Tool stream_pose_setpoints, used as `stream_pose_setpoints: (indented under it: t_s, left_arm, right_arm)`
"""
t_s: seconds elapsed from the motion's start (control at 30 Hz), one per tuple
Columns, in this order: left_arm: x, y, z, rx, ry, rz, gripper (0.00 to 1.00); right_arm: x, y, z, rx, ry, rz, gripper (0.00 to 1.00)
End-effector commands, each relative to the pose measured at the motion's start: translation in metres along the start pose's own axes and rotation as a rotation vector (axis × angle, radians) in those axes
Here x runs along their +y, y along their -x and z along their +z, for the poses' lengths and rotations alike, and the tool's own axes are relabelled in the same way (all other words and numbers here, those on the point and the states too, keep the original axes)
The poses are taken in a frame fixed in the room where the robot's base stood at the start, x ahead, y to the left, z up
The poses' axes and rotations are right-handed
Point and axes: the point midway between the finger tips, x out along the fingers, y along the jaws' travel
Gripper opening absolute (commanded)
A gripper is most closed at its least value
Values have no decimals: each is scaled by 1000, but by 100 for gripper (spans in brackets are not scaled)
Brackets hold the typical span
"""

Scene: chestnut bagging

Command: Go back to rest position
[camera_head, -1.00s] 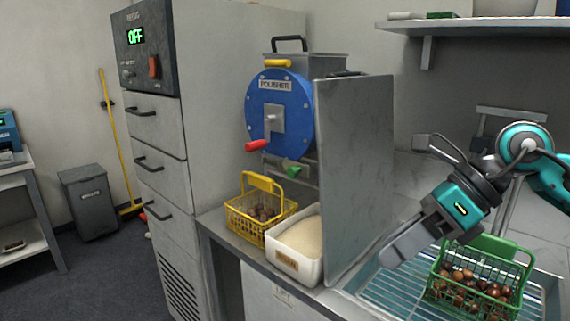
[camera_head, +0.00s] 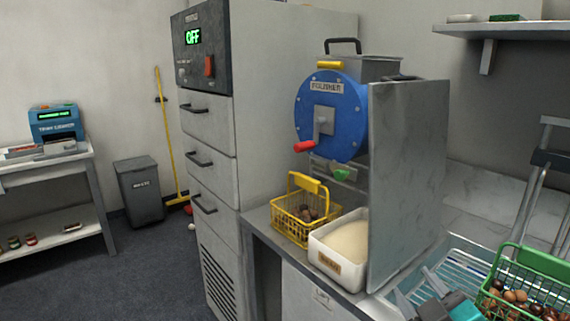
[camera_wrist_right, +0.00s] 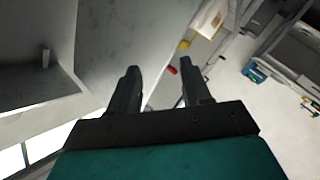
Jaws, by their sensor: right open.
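My right gripper (camera_head: 418,290) is at the bottom of the head view, low over the left part of the sink rack, left of the green basket. In the right wrist view its two dark fingers (camera_wrist_right: 158,82) stand apart with nothing between them. My left gripper is in neither view. The green basket (camera_head: 540,262) holds several chestnuts and stands in the sink at the lower right, partly cut off by the frame.
The blue polisher (camera_head: 345,125) stands behind the yellow basket (camera_head: 290,225) with chestnuts and the white bin (camera_head: 325,265). A grey upright panel (camera_head: 410,170) separates them from the sink rack (camera_head: 470,255). The tall cabinet (camera_head: 207,130) reads OFF. A waste bin (camera_head: 140,192) is farther left.

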Motion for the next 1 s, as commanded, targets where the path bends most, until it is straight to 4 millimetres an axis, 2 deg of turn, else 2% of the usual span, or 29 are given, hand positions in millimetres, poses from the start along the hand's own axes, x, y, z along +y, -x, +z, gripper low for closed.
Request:
stream_pose_setpoints:
  t_s: [0.03,0.1,0.2,0.4,0.67,1.0]
  left_arm:
    - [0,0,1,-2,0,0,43]
    - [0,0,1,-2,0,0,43]
    - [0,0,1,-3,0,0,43]
    - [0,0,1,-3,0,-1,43]
    - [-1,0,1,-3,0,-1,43]
    - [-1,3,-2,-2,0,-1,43]
  right_arm:
    - [-17,13,29,-136,-84,-49,48]
    - [-39,33,62,-307,-174,-112,48]
    - [-65,63,96,-503,-268,-191,48]
    - [-104,120,133,-784,-391,-320,48]
    - [-141,193,154,-1073,-501,-471,48]
    - [-159,152,168,-894,-519,-426,48]
